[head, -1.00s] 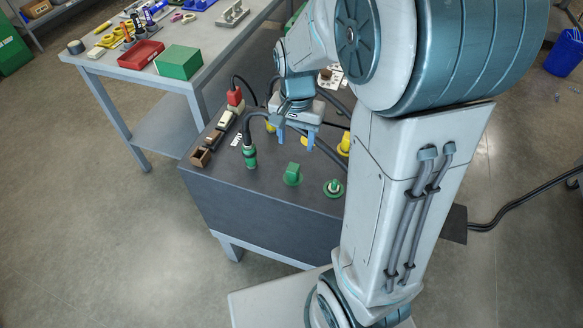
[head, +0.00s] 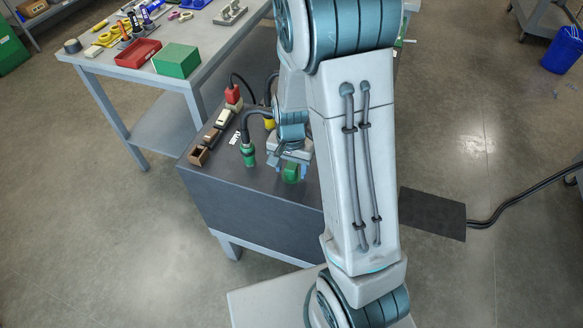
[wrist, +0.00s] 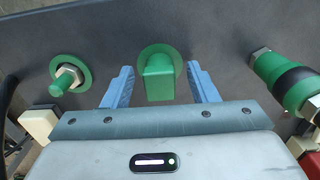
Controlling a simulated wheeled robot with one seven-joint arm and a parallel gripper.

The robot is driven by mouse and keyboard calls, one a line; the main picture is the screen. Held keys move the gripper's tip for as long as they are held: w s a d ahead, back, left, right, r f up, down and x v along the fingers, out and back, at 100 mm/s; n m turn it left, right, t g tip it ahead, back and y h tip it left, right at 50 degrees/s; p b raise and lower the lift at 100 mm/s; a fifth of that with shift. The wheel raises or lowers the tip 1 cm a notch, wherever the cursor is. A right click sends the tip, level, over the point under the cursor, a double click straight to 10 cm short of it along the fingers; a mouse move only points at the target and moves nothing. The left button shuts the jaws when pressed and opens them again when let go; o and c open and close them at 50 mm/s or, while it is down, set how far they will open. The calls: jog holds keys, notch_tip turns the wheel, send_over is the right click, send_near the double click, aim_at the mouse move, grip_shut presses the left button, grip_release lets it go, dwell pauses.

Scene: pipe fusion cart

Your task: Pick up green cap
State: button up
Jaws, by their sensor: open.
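The green cap (head: 291,173) sits on the dark cart top, near its front edge. In the wrist view the green cap (wrist: 158,80) is a block-shaped piece on a round green base. My gripper (head: 290,169) is over the cap. In the wrist view my gripper (wrist: 160,84) is open, with one blue finger on each side of the cap. Gaps show between the fingers and the cap, and nothing is held.
A green and black connector (wrist: 285,80) on a hose lies right of the cap in the wrist view. A green threaded fitting (wrist: 68,79) with a nut stands to the left. Small brown boxes (head: 199,156) and a red plug (head: 232,95) line the cart's left side.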

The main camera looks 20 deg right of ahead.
jog(key=shift+f, duration=0.5)
jog(key=c, duration=1)
jog(key=shift+o, duration=0.2)
jog(key=shift+r, duration=0.15)
